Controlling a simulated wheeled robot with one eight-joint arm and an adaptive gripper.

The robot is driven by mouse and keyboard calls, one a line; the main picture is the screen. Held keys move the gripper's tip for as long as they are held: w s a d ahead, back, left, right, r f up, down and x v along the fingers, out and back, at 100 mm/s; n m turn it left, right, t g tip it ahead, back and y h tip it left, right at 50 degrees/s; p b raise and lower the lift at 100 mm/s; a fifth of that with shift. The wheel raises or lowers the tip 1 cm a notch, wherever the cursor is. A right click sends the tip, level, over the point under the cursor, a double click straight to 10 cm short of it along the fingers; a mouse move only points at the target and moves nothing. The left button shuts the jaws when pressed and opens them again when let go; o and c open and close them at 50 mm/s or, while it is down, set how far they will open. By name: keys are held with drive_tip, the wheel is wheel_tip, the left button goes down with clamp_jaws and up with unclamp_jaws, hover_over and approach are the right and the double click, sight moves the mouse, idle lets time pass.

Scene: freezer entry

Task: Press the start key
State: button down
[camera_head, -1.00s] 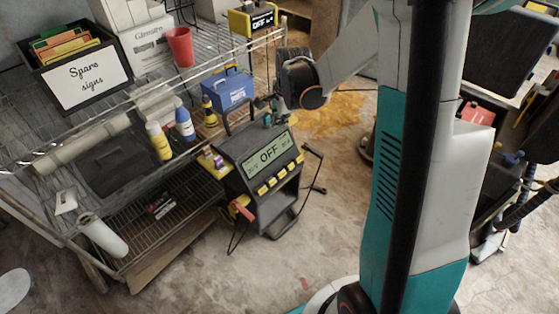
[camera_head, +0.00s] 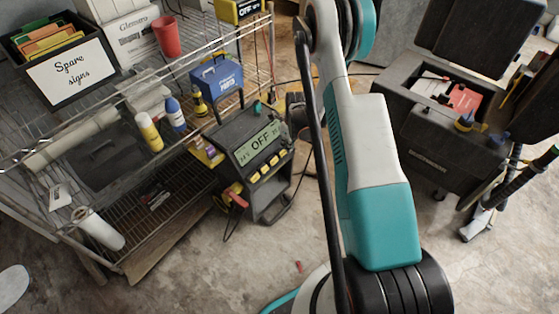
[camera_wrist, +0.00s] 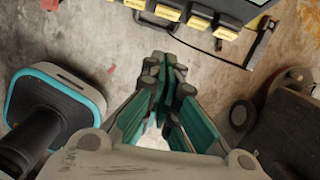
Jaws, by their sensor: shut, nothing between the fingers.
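In the wrist view, yellow keys (camera_wrist: 167,12) show along the top edge, with the rest of the panel cut off. My gripper (camera_wrist: 166,68) is shut and empty, its tips apart from the keys in that picture, with bare floor behind. In the head view my arm hides the fingertips, on the machine's right side.
A black handle (camera_wrist: 258,50) sticks out from the machine. A dark cart (camera_head: 435,135) stands at right.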

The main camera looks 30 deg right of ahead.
drive_tip(key=shift+s+d+f+m, duration=0.1)
drive_tip(key=shift+s+f+m, duration=0.1)
drive_tip(key=shift+f, duration=0.3)
drive_tip(key=shift+s+d+f+m, duration=0.1)
drive_tip(key=shift+f+m, duration=0.1)
drive_tip(key=shift+f, duration=0.3)
drive_tip(key=b, duration=0.4)
approach(274, 161)
drive_tip(key=s+d+f, duration=0.2)
drive_tip(key=s+f, duration=0.2)
drive_tip(key=f, duration=0.1)
drive_tip(key=shift+w+a+f+b, duration=0.3)
drive_tip(key=shift+w+f+b, duration=0.1)
drive_tip(key=shift+w+f, duration=0.25)
drive_tip(key=shift+w+a+f+b, duration=0.3)
drive_tip(key=shift+w+f, duration=0.2)
drive_tip(key=shift+w, duration=0.3)
